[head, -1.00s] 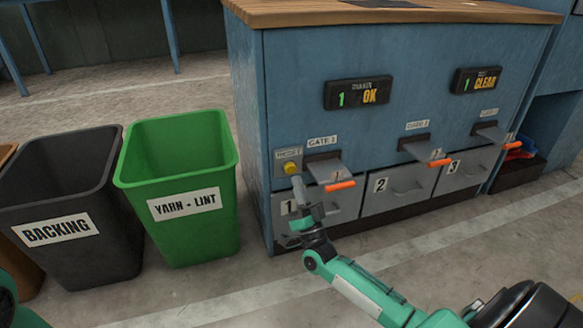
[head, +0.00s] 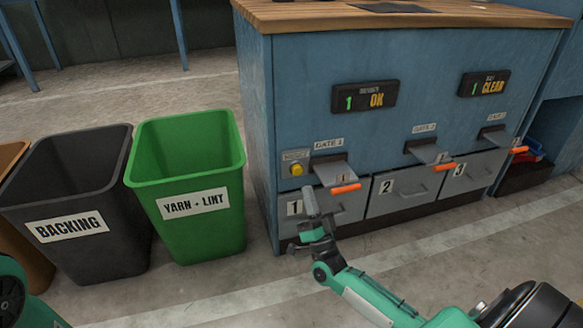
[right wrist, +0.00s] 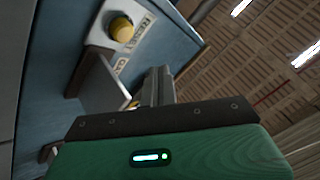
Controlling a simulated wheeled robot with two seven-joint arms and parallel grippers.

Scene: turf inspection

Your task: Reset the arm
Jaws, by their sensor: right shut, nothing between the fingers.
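My right arm (head: 365,295) reaches up from the bottom right toward the front of the blue cabinet. My right gripper (head: 307,192) is shut and empty, in front of the drawer marked 1 (head: 343,207), its tips below the yellow button (head: 296,169). In the right wrist view, the shut fingers (right wrist: 158,75) point up, to the right of the yellow button (right wrist: 121,29) and apart from it. My left gripper is out of view; only a part of my left arm (head: 12,290) shows at the bottom left.
A green bin (head: 215,235) and black bin (head: 105,262) stand left. Floor in front is clear.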

